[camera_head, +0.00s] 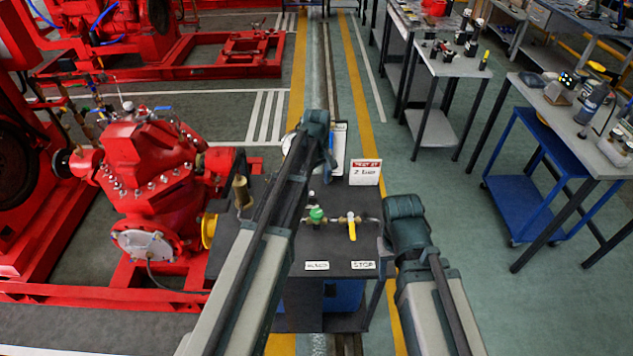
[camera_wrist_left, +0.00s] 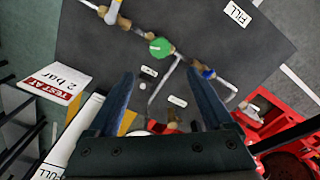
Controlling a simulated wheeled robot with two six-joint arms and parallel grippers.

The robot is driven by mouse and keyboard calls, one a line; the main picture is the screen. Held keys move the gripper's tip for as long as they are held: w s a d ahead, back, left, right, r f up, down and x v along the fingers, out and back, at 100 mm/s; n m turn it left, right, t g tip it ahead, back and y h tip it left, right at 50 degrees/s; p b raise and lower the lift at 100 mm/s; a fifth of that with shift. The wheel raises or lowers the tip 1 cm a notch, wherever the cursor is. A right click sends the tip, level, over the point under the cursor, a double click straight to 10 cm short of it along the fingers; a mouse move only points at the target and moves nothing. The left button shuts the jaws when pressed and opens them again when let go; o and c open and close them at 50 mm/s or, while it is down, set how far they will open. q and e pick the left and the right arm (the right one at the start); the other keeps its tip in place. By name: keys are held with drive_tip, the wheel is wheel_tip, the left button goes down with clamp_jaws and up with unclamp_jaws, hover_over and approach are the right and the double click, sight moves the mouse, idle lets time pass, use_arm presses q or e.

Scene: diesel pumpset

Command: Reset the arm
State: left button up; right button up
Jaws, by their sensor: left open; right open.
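My left gripper (camera_head: 326,165) reaches over the dark bench (camera_head: 305,298) from the left arm, and its fingers are hard to make out in the head view. In the left wrist view its two dark fingers (camera_wrist_left: 160,82) are apart with nothing between them, above the bench top. My right gripper (camera_head: 392,242) is at the bench's right side; its wrist hides most of it, and nothing held shows. On the bench, pipework carries a green knob (camera_head: 316,214) and a valve with a yellow handle (camera_head: 351,226). The green knob also shows in the left wrist view (camera_wrist_left: 160,47).
A "TEST AT 2 bar" sign (camera_head: 365,172) stands at the bench's back. A red pump (camera_head: 150,185) stands left of the bench. A blue trolley (camera_head: 525,195) and grey worktables (camera_head: 455,62) are at the right. Green floor lies open between the bench and trolley.

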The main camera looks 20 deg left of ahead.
use_arm(q)
drive_tip(key=shift+r, duration=0.2)
idle(0.3)
drive_tip(key=s+d+m, duration=0.7)
drive_tip(key=s, duration=0.5)
drive_tip(key=s+d+m+y, duration=0.1)
drive_tip(key=s+d+m, duration=0.5)
drive_tip(key=s, duration=0.6)
drive_tip(key=shift+d+m, duration=0.4)
drive_tip(key=shift+m, duration=0.1)
drive_tip(key=shift+f, duration=0.1)
